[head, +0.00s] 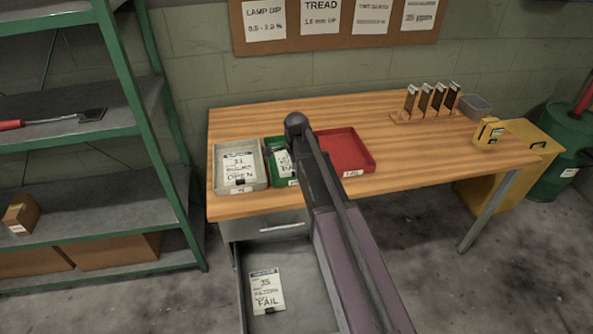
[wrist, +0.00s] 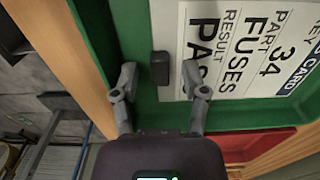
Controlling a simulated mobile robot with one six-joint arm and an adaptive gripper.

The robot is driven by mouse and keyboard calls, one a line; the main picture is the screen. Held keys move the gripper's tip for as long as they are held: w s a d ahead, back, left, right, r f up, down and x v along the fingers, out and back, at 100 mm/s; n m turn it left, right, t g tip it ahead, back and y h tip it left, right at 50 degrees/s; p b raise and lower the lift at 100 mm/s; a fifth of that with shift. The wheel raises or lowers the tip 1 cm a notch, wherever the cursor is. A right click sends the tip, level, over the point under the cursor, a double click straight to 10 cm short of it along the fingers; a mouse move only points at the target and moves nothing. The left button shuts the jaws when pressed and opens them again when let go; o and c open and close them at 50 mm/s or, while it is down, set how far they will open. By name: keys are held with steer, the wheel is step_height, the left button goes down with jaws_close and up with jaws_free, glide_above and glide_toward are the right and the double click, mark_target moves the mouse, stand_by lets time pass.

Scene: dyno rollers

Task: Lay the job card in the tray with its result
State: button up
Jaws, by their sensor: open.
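My gripper (wrist: 159,78) is open in the wrist view, over the green tray (wrist: 112,40). Its fingers stand either side of a dark tab (wrist: 160,66) at the edge of a white job card (wrist: 235,50) reading 34, FUSES, with a result starting "PAS". No grip on the tab shows. In the head view this card (head: 283,163) lies in the green tray (head: 271,146), partly hidden by my arm. Another card (head: 266,291), reading 35 and FAIL, lies in the open drawer (head: 308,277). The red tray (head: 347,148) is empty where visible.
A grey tray (head: 259,179) at the bench's left holds a card (head: 239,168) reading 31 and OPEN. A rack of dark plates (head: 425,112), a clear tub (head: 475,103) and a yellow device (head: 488,133) stand at right. Green shelving (head: 140,110) stands left. The bench middle is clear.

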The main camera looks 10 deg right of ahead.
steer(key=shift+r, duration=0.15)
step_height(320, 180, up, 12)
steer(key=p, duration=1.2)
steer(key=shift+s, duration=0.1)
stand_by(0.8)
steer(key=s+n, duration=1.8)
steer(key=s, duration=0.3)
steer(key=shift+s, duration=0.2)
stand_by(0.7)
